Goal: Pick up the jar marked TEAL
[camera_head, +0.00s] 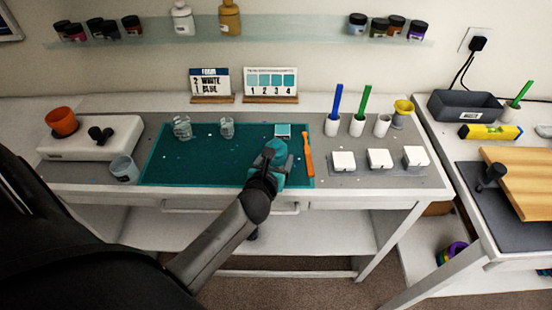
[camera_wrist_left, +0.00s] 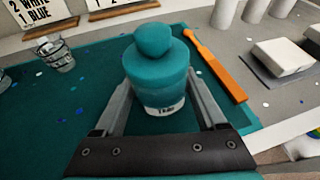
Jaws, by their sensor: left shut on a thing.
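A teal jar (camera_wrist_left: 157,75) with a rounded teal top and a pale label near its base stands between the fingers of my left gripper (camera_wrist_left: 160,108). The label's small print is too blurred to read surely. In the head view the same jar (camera_head: 277,147) is partly hidden by my left gripper (camera_head: 270,163), which is shut on it over the front right of the teal mat (camera_head: 200,165). The jar looks upright; I cannot tell whether its base touches the mat. My right gripper is not in view.
An orange stick (camera_head: 308,155) lies just right of the jar. Clear cups (camera_head: 182,127) stand at the mat's back left. White blocks (camera_head: 343,160) sit on the right. Cards (camera_head: 270,84) stand behind the mat. The mat's left middle is mostly clear.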

